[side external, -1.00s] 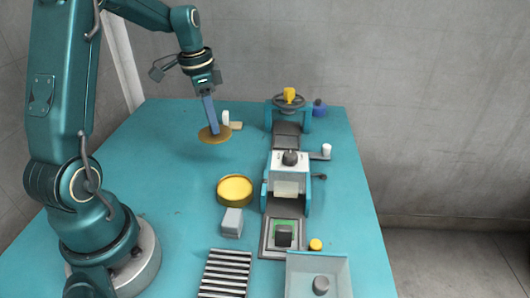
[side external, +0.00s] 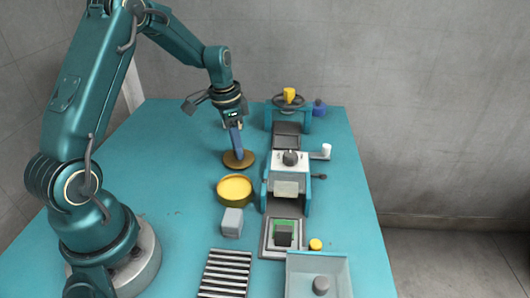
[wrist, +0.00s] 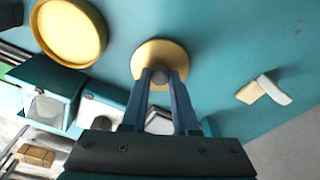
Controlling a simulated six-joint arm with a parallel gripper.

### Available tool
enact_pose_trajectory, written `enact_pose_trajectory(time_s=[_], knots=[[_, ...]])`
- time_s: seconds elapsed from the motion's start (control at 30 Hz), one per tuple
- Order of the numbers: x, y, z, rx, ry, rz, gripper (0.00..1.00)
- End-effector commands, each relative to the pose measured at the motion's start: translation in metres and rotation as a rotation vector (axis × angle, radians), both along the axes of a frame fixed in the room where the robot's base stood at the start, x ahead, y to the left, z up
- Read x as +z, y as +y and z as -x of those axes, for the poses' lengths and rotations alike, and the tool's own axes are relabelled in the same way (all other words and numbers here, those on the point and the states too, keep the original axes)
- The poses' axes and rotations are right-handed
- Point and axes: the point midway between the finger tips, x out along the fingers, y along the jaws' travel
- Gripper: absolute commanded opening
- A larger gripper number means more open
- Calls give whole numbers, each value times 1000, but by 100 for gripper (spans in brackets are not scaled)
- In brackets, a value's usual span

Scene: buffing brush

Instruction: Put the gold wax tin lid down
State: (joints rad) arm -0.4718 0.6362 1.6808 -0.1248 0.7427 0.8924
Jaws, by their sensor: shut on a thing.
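The gold wax tin lid (side external: 247,162) is a flat round disc with a small grey knob on top. My gripper (side external: 239,157) is shut on the lid's knob, with its blue fingers pointing down. In the wrist view the lid (wrist: 148,53) shows just beyond the fingertips (wrist: 162,76). The lid is at or close above the teal table, beyond the open wax tin; I cannot tell whether it touches. The wax tin (side external: 235,201) is round and gold with yellow wax inside, and it also shows at the upper left of the wrist view (wrist: 103,44).
A machine with a grey and white block (side external: 291,160) stands right of the lid. A grey block (side external: 232,222), a slatted rack (side external: 224,272) and a grey open bin (side external: 340,268) are nearer the front. A small brush-like piece (wrist: 273,88) lies beside the lid. The left table is clear.

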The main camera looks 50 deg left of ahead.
Motion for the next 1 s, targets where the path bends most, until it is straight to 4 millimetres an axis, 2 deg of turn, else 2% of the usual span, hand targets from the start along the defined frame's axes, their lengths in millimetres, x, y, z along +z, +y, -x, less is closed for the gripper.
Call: enact_pose_trajectory(time_s=[0.1, 0.13, 0.17, 0.2, 0.5, 0.63, 0.77, 1.0], knots=[[-3, 0, 0, 0, 1, 1, 0], [-3, 0, 0, 0, 0, 1, 39], [-3, 0, 0, 0, 0, 0, 51], [-3, 0, 0, 0, 0, 0, 58], [-2, 0, 0, 0, 0, 0, 58], [7, 1, 0, -1, -4, -2, 58], [29, 2, 2, 0, -6, -3, 58], [81, 4, 8, 0, -7, -3, 58]])
